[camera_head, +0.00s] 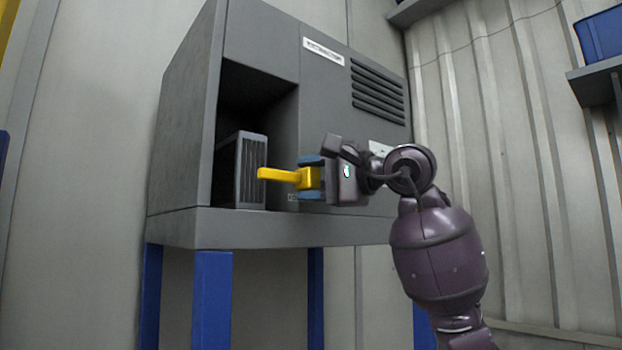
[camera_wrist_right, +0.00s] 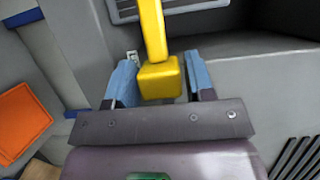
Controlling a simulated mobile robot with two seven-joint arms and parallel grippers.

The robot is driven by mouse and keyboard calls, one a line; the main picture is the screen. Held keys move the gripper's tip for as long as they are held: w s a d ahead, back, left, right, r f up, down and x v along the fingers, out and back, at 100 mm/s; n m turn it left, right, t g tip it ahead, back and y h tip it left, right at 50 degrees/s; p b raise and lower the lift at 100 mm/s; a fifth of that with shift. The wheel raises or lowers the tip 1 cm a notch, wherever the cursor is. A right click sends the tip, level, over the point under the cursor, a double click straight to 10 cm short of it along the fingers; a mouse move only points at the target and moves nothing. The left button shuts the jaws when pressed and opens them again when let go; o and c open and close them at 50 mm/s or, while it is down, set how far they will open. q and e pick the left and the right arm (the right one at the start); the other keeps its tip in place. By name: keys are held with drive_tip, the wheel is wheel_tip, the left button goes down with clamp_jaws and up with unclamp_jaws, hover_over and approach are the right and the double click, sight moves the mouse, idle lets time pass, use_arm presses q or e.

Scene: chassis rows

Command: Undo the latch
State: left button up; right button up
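The yellow latch (camera_head: 277,174) is a lever on the front of the grey cabinet. Its bar lies nearly level, reaching left from a square hub across the cabinet's opening. My right gripper (camera_head: 310,178) is at the hub, with one blue finger pad above it and one below. In the right wrist view the latch (camera_wrist_right: 156,78) stands between the two blue fingers of my right gripper (camera_wrist_right: 160,80). The pads appear to close on the hub; the contact faces are hidden. My left gripper is not in view.
The grey cabinet (camera_head: 255,38) stands on blue legs (camera_head: 211,300). A dark ribbed module (camera_head: 240,170) sits in its open bay behind the latch bar. A blue bin (camera_head: 603,35) rests on a shelf at the upper right. An orange surface (camera_wrist_right: 20,120) shows in the right wrist view.

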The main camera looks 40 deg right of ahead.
clamp_jaws()
drive_tip(key=d+b, duration=0.1)
drive_tip(key=d, duration=0.9)
drive_tip(key=shift+w, duration=0.4)
drive_tip(key=shift+d+r, duration=0.1)
unclamp_jaws()
drive_tip(key=o, duration=0.4)
drive_tip(key=shift+d, duration=0.25)
drive_tip(key=shift+c, duration=0.2)
drive_tip(key=shift+a, duration=0.15)
